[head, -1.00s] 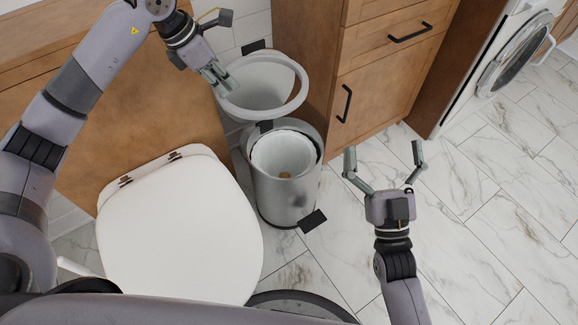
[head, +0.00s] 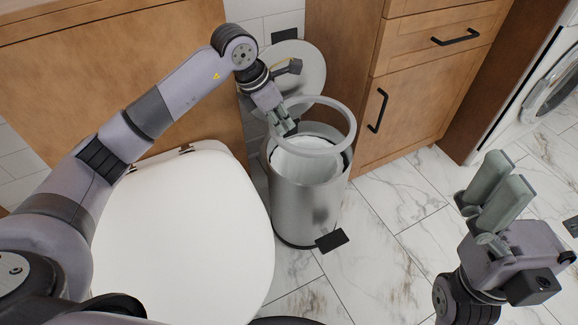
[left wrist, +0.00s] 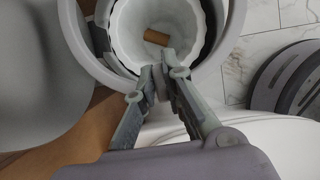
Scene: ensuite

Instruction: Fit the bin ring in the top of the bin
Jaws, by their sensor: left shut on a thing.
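The bin ring (head: 351,128) is a pale grey hoop. My left gripper (head: 287,128) is shut on its left side and holds it over the mouth of the bin. The metal bin (head: 310,208) stands upright on the floor with its lid (head: 301,62) open behind. The ring looks slightly tilted; I cannot tell whether it touches the rim. In the left wrist view, the ring (left wrist: 236,38) surrounds the white liner, and a brown roll (left wrist: 157,37) lies inside the bin. My right gripper (head: 506,172) is empty at the right, away from the bin; its finger gap is unclear.
A white toilet lid (head: 185,235) is left of the bin. A wooden cabinet (head: 410,90) stands behind and right. The black pedal (head: 332,240) sticks out at the bin's front. Marble floor (head: 385,260) is clear to the right. A washing machine (head: 555,85) is far right.

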